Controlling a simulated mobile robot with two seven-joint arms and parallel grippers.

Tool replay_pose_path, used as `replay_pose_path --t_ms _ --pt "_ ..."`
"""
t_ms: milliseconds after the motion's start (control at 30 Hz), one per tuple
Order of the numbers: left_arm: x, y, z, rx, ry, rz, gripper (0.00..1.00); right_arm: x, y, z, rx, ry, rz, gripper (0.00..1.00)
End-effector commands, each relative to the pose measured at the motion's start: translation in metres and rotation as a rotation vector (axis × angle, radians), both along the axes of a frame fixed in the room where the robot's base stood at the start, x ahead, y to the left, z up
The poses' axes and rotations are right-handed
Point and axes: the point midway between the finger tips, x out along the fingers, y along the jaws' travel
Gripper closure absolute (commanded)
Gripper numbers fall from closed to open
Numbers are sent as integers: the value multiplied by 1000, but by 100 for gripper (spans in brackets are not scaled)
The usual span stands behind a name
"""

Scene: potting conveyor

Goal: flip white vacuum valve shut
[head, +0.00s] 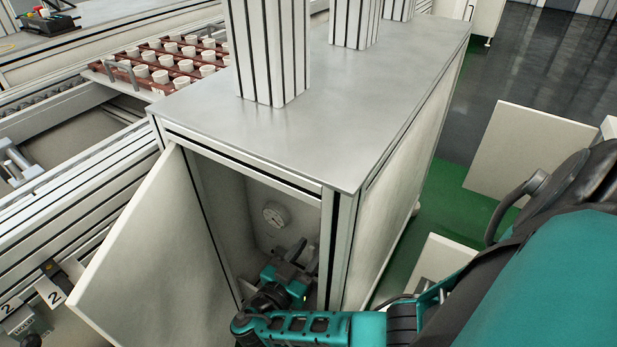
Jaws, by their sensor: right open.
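My right gripper (304,256) is inside the open cabinet (257,153), low in its right part, with its dark fingers pointing toward the back wall. It is open, and I see nothing held between the fingers. I cannot make out the white vacuum valve; the gripper and wrist cover the area below and right of the gauge. My left gripper is not in view.
The cabinet's white door (150,262) stands open to the left. The right front post (342,250) is close beside my right arm. A rack of white pots (165,62) sits on the conveyor behind left. White panels (528,150) stand on the right.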

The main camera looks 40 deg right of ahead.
Motion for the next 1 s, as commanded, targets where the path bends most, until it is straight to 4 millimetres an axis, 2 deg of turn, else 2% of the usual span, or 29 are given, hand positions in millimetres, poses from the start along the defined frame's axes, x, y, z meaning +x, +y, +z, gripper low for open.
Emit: replay_pose_path --t_ms 167,567,1000 --pt "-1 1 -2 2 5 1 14 0 0 0 0 0 0 60" --pt "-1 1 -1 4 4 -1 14 0 0 0 0 0 0 99" --pt "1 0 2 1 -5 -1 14 1 0 0 -8 28 -1 100"
